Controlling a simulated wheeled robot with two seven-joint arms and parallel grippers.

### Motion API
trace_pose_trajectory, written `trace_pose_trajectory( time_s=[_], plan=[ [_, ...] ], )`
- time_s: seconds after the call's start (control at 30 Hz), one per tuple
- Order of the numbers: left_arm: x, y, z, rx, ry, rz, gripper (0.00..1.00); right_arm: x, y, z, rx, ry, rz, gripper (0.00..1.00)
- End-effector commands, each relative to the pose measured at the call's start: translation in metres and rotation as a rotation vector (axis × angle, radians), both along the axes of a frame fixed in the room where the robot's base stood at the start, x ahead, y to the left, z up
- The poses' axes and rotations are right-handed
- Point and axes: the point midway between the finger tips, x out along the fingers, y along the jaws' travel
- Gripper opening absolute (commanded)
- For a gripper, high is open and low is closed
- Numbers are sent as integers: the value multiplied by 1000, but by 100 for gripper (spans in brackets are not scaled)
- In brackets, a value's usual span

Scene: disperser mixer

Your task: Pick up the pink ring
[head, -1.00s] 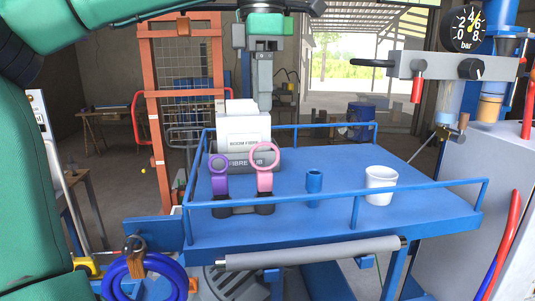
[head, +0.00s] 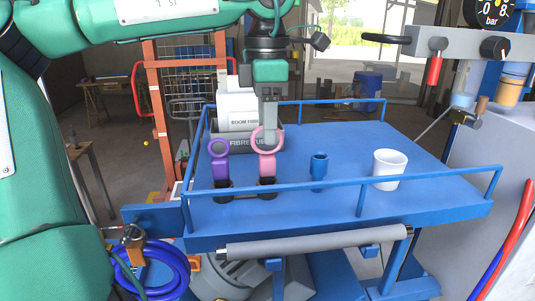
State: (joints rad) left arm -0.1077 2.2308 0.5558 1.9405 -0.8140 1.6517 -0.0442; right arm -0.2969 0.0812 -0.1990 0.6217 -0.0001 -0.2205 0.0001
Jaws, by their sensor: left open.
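The pink ring (head: 279,140) stands upright on a pink stem in a black base (head: 267,187), at the front left of the blue table. My left gripper (head: 269,130) comes down from above with its fingers pointing down and overlaps the ring's upper part in the picture. It is open. The ring shows in front of the fingertips, and I cannot tell whether they touch it or are still behind it. My right gripper is not in view.
A purple ring (head: 219,167) on a similar black base stands just left. A small blue cylinder (head: 319,170) and a white cup (head: 387,170) stand to the right. White boxes (head: 236,108) are behind. A blue rail (head: 430,176) runs along the table's front edge.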

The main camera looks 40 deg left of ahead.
Motion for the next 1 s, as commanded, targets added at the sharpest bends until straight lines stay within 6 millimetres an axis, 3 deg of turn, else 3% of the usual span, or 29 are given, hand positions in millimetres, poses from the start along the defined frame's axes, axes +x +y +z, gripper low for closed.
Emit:
trace_pose_trajectory(
  time_s=[0.2, 0.4, 0.6, 0.87, 1.0],
  plan=[
    [0, 0, -24, -3, 5, -2, 53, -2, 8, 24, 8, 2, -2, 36],
    [0, 0, -42, -1, 2, -1, 53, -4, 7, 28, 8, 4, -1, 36],
    [1, 0, -44, -1, 1, 0, 53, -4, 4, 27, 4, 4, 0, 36],
    [1, 0, -43, -1, 1, 0, 3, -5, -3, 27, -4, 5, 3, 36],
    [1, 0, -43, -1, 1, 0, 3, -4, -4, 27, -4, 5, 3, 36]
  ],
)
